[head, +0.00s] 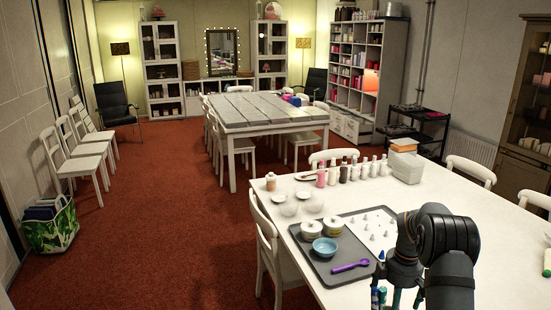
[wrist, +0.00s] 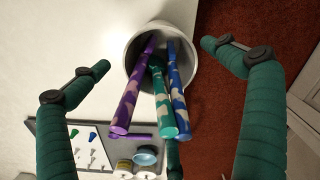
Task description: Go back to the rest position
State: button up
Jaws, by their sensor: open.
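My gripper (wrist: 156,55) points down over the table's edge area in the wrist view, its two dark green fingers wide apart and empty. Between and beyond them is a pale round cup (wrist: 190,48). Three patterned handles stand in the cup and lean towards the camera: purple (wrist: 133,85), green (wrist: 162,105) and blue (wrist: 178,90). The fingers are on either side of the handles, with no contact visible. The cup is not seen there.
A grey tray (head: 318,262) on the white table (head: 455,212) holds lidded pots (head: 312,229), a blue bowl (head: 325,247), a purple scoop (head: 350,267) and several small nozzles (head: 377,226). Several bottles (head: 343,172) stand behind it. Chairs surround the table.

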notch_tip(320, 180, down, 6)
jog(key=shift+p, duration=0.45)
jog(key=shift+w+r, duration=0.1)
